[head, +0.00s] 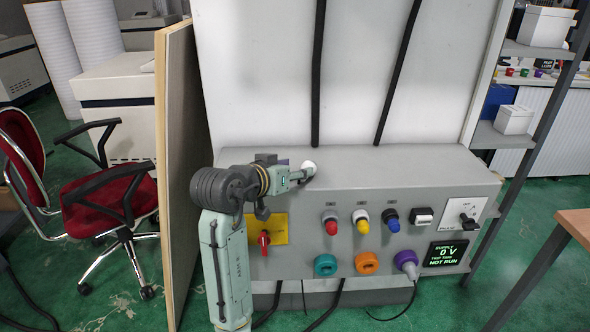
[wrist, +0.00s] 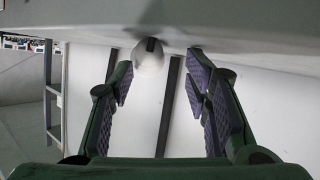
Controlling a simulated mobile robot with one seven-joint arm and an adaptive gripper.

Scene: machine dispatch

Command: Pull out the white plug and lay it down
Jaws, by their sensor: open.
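A white plug (head: 309,166) shows at the tips of my gripper (head: 303,175), at the top of the grey console (head: 400,160). In the wrist view, a white rounded piece with a dark end, which looks like the same plug (wrist: 149,58), is against the grey surface, between and just beyond the fingertips. My gripper (wrist: 155,85) is open, with one finger on each side and a gap to the plug. The fingers hide part of the plug in the head view, and I cannot tell whether its underside rests on the console.
The console front carries a red switch on a yellow plate (head: 265,238), red, yellow and blue connectors, teal and orange sockets, and a purple plug (head: 406,262) with a cable. A white panel (head: 260,70) stands behind. The console top is clear on the right.

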